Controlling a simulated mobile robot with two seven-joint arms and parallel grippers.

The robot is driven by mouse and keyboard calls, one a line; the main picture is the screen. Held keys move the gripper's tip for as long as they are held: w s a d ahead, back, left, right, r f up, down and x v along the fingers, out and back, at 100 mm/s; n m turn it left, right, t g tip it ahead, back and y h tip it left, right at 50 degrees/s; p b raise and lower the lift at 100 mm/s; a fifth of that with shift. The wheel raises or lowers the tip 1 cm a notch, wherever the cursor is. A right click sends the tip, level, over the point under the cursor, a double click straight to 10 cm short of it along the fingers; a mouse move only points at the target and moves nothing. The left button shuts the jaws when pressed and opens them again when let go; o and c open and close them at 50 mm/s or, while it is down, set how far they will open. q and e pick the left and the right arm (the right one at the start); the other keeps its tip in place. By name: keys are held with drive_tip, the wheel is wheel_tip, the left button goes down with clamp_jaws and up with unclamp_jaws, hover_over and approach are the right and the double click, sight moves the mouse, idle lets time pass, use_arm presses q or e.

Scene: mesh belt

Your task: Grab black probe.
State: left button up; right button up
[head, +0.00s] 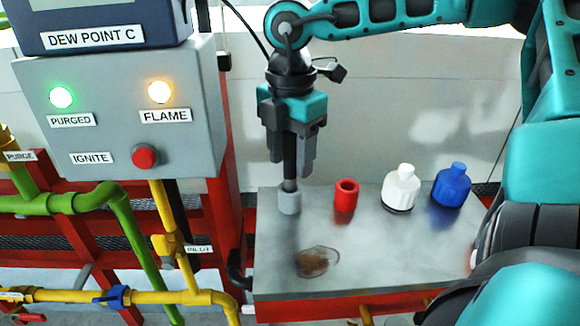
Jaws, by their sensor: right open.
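The black probe (290,165) stands upright, its lower end in a small grey holder (289,202) at the left back of the metal table. My right gripper (292,150) points straight down over it. Its fingers are open, one on each side of the probe's upper part. The probe's top is hidden by the gripper. I cannot tell whether either finger touches it. My left gripper is not in view.
On the metal table (390,255) stand a red cup (346,196), a white bottle (401,187) and a blue bottle (452,185). A brownish stain (316,262) lies in front. A grey control box (120,110) and yellow and green pipes are at left.

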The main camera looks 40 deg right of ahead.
drive_tip(key=shift+c, duration=0.3)
clamp_jaws()
drive_tip(key=shift+r, duration=0.1)
idle(0.4)
